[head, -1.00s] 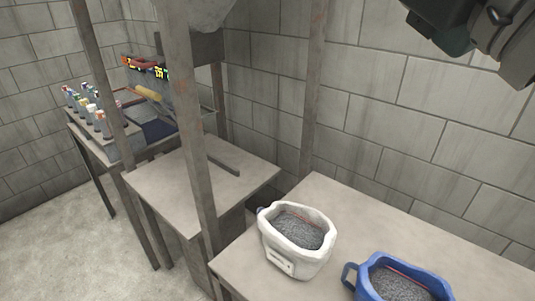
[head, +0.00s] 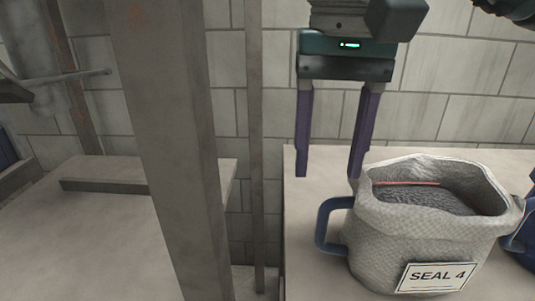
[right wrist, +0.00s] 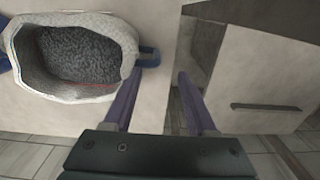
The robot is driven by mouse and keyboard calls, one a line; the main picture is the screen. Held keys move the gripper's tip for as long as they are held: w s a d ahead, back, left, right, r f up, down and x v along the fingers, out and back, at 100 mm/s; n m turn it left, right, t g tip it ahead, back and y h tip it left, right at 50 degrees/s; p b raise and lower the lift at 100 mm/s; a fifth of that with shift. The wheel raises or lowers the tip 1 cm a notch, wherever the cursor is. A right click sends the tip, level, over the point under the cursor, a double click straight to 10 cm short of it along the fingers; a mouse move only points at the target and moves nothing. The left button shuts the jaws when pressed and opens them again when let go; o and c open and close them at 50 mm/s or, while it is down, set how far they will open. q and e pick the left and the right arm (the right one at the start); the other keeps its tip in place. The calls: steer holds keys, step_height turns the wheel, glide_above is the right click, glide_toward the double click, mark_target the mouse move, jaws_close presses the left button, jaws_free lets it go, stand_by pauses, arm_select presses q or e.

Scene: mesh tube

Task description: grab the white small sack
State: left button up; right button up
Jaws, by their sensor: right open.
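The white small sack (head: 400,245) stands upright on the table at the right of the head view. It has dark grey granular filling, a "SEAL 4" label and a blue handle (head: 328,226) on its left side. My right gripper (head: 328,172) is open and empty, fingers pointing down, above and behind the handle, near the sack's left rim. In the right wrist view the sack (right wrist: 128,38) is at upper left, with its handle (right wrist: 149,57) just ahead of and between the spread purple fingers (right wrist: 155,88). My left gripper is not in view.
A metal post (head: 165,150) rises left of the table (head: 300,265). Another lower table (head: 90,230) lies at the left. A block wall stands behind.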

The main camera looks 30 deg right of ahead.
mark_target(326, 201)
steer(key=f, duration=0.4)
steer(key=shift+s+d+f, duration=0.2)
steer(key=shift+d+f, duration=0.05)
steer(key=shift+d, duration=0.05)
steer(key=f, duration=0.5)
steer(key=shift+w+f, duration=0.2)
jaws_close()
steer(key=shift+r, duration=0.1)
stand_by(0.8)
